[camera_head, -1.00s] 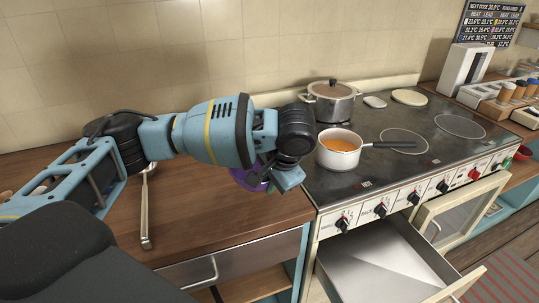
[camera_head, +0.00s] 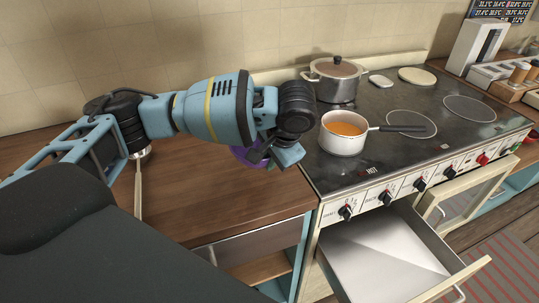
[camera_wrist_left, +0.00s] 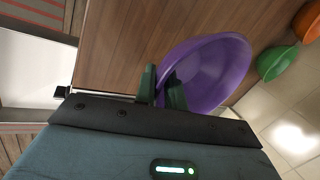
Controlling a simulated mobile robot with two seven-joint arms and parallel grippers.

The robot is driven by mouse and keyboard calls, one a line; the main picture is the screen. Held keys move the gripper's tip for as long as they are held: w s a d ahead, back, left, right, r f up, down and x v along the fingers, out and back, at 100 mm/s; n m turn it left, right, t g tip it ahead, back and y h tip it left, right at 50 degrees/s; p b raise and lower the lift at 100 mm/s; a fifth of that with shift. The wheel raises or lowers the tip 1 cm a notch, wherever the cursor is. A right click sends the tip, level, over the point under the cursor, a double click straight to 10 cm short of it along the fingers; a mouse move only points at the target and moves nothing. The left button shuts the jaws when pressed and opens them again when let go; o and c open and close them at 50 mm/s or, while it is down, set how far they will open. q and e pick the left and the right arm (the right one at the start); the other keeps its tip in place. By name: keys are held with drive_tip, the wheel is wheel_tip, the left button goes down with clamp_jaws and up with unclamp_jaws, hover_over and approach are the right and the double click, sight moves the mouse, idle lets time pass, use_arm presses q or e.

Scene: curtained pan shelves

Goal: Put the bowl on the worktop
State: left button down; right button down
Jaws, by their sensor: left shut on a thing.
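The purple bowl (camera_head: 247,154) is mostly hidden behind my left gripper in the head view. The left wrist view shows the bowl (camera_wrist_left: 212,70) tilted in the picture, its rim between the two green fingers. My left gripper (camera_head: 280,160) is shut on that rim; its fingers show in the left wrist view (camera_wrist_left: 163,88). The gripper and bowl are over the right part of the brown wooden worktop (camera_head: 215,200), left of the stove. I cannot tell whether the bowl touches the wood. My right gripper is not in view.
A white saucepan (camera_head: 343,144) with orange contents and a lidded pot (camera_head: 336,82) stand on the stove (camera_head: 375,105). A drawer (camera_head: 385,255) is open below. A green bowl (camera_wrist_left: 276,62) and an orange bowl (camera_wrist_left: 308,22) lie beyond the purple one. The front worktop is clear.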

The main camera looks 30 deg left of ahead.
use_arm(q)
drive_tip(key=shift+f, duration=1.95)
drive_tip(key=shift+f, duration=0.15)
drive_tip(key=shift+f, duration=0.6)
drive_tip(key=shift+f, duration=0.25)
drive_tip(key=c, duration=1.4)
unclamp_jaws()
drive_tip(key=v, duration=0.7)
drive_tip(key=shift+d+r, duration=0.15)
drive_tip(key=shift+r, duration=0.2)
drive_tip(key=shift+c, duration=0.4)
